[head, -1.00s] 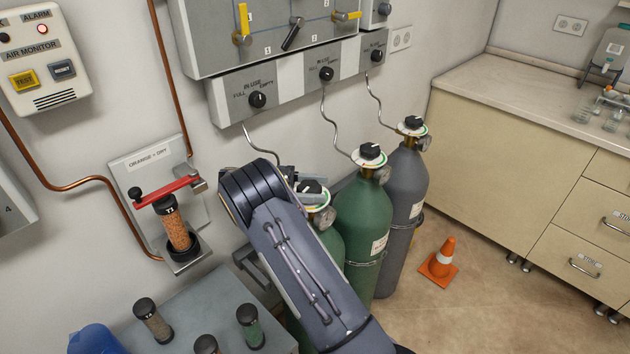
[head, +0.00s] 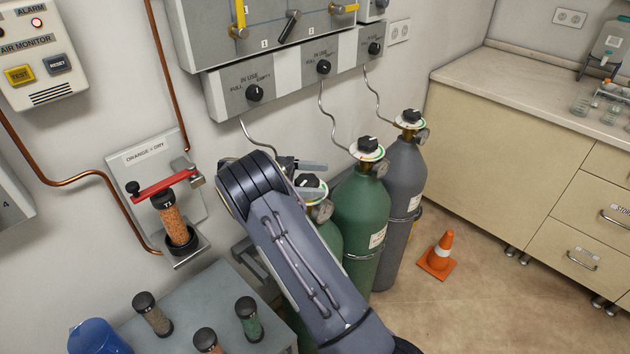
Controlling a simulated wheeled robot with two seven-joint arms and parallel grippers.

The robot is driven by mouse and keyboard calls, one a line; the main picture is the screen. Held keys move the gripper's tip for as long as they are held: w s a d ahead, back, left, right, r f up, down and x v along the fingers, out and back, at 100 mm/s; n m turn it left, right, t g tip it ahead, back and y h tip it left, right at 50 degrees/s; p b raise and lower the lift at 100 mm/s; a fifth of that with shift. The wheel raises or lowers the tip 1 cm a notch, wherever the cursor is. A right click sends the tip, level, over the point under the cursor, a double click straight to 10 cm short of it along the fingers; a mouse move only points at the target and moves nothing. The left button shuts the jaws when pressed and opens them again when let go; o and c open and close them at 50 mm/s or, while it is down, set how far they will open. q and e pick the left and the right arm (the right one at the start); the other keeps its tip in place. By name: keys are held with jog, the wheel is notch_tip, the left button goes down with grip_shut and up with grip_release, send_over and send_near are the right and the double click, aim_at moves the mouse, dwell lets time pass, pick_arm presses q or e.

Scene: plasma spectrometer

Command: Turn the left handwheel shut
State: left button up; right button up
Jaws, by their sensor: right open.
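Three gas cylinders stand in a row against the wall. The left handwheel (head: 309,182) is a dark knob with a pale mark, on a white-and-coloured disc atop the left green cylinder (head: 329,236). My right arm covers much of that cylinder. My right gripper (head: 304,165) shows partly behind my wrist, just above and behind the left handwheel in the picture. It is open, with nothing seen between its fingers. I cannot tell whether a finger touches the handwheel. The middle handwheel (head: 367,144) and right handwheel (head: 411,116) are uncovered. My left gripper is out of view.
A valve panel (head: 285,76) with knobs hangs above, with thin bent pipes running down toward the cylinders. An orange-filled dryer tube (head: 171,220) is on the left wall. Small tubes stand on a grey bench (head: 200,300). An orange cone (head: 438,256) stands on the floor at right.

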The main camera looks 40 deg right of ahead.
jog(key=s+a+r+p, duration=0.1)
jog(key=s+a+r, duration=0.8)
jog(key=r, duration=0.3)
jog(key=shift+s+a, duration=0.2)
jog(key=shift+s, duration=0.6)
